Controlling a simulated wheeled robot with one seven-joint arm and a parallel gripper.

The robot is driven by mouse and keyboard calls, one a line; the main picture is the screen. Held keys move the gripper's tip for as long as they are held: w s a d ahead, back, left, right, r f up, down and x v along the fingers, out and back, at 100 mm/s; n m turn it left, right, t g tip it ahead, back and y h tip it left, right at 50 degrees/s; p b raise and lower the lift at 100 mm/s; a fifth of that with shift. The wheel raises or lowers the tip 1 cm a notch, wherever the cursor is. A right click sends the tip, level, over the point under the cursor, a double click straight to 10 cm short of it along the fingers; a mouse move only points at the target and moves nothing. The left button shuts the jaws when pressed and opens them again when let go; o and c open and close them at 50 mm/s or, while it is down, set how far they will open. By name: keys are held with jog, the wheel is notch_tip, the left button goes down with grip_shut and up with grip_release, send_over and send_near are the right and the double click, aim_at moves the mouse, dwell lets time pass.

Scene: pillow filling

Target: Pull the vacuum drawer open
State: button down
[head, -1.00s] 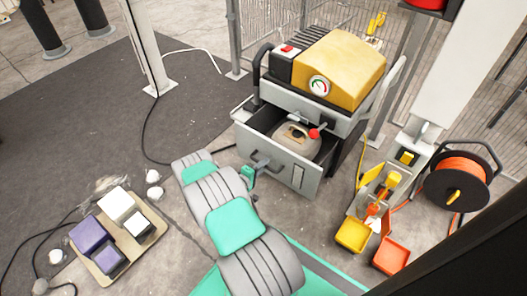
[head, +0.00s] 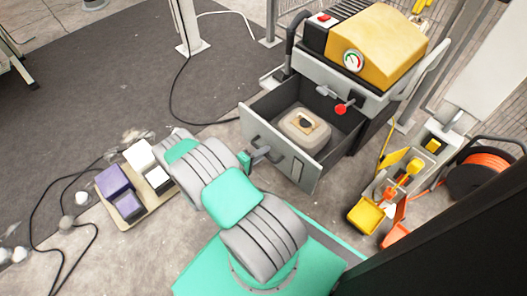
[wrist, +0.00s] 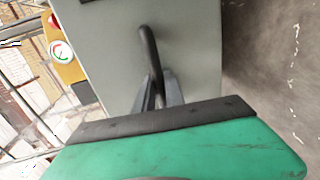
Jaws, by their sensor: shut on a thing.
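The vacuum drawer (head: 281,152) is a grey-fronted box pulled well out of the machine (head: 365,45), below its yellow top. A beige rounded object (head: 302,131) with a dark centre lies inside the drawer. My gripper (head: 262,153) is at the drawer front in the head view. In the wrist view my gripper (wrist: 158,98) is shut on the dark curved drawer handle (wrist: 150,55), which stands out from the grey front panel (wrist: 190,45). The fingertips' exact contact is partly hidden by the gripper body.
A tray (head: 128,218) with purple and white blocks lies at the left. Yellow and orange bins (head: 366,214) and an orange cable reel (head: 482,172) stand at the right. A black cable (head: 172,95) runs across the floor behind the drawer.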

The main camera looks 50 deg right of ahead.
jog(key=c, duration=1.4)
grip_release()
jog(key=p+v, duration=0.2)
jog(key=v, duration=0.6)
jog(key=shift+d, duration=0.1)
